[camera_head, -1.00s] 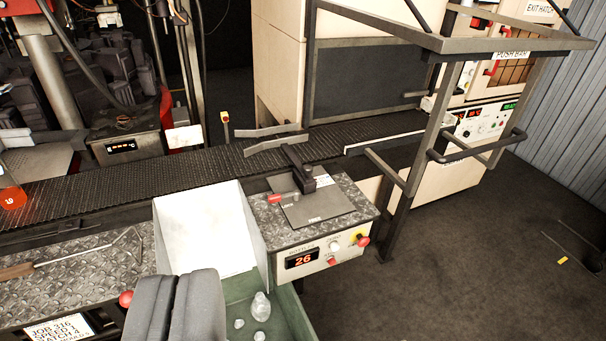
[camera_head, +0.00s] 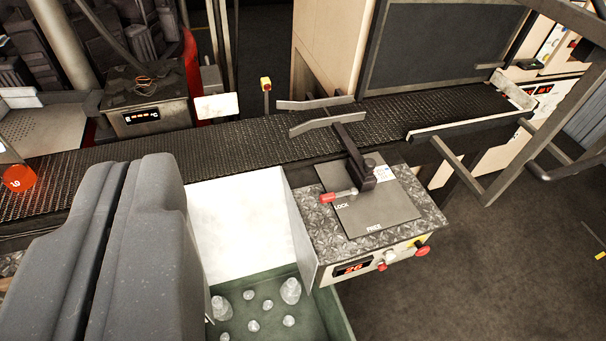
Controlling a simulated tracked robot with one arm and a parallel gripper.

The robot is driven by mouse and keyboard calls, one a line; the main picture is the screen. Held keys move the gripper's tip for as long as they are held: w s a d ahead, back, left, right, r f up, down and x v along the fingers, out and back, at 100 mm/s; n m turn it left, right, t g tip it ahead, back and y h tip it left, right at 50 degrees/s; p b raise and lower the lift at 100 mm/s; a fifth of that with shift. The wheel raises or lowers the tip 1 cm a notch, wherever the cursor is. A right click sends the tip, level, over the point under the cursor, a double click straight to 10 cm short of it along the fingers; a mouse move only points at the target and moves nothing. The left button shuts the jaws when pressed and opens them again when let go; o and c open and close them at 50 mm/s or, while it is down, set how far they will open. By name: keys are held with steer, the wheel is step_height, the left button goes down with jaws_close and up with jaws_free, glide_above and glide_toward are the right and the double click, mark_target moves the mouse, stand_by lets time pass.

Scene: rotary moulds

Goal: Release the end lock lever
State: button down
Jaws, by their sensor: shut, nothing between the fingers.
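The end lock lever (camera_head: 328,198) has a red tip on a short pale rod. It sits on a dark plate (camera_head: 375,215) marked LOCK and FREE, on top of a patterned metal box. The lever points left, with its red tip beside the word LOCK. A dark pivot block and arm (camera_head: 355,155) stand behind it and reach over the belt to grey guide bars. My gripper (camera_head: 135,170) is large and grey at the lower left. It is shut and empty, to the left of the lever and apart from it.
A black conveyor belt (camera_head: 230,145) runs behind the box. A white chute (camera_head: 235,225) and a green bin (camera_head: 325,300) with several clear bottles lie between my gripper and the lever. The box front has a red display (camera_head: 352,268) and red knobs. A metal frame (camera_head: 545,110) stands right.

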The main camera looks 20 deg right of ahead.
steer(key=shift+d, duration=0.25)
steer(key=w+d+f+g+p, duration=0.2)
steer(key=w+d+f+p, duration=0.15)
steer(key=w, duration=0.55)
steer(key=w+d+f+g+p, duration=0.2)
steer(key=w+d+f+p, duration=0.15)
steer(key=w, duration=0.55)
steer(key=w+d+f+g+p, duration=0.25)
steer(key=w+f+p, duration=0.2)
steer(key=w, duration=0.45)
steer(key=w+d+f+g+p, duration=0.1)
steer(key=w+d+f+p, duration=0.1)
steer(key=f, duration=0.6)
steer(key=w+d+f+g+p, duration=0.2)
steer(key=d+f+p, duration=0.2)
steer(key=d+f, duration=0.3)
steer(key=w+d+f+g+p, duration=0.2)
steer(key=w+d+f, duration=0.1)
steer(key=f, duration=0.8)
steer(key=shift+d+p, duration=0.4)
steer(key=shift+d, duration=0.3)
steer(key=shift+f, duration=0.1)
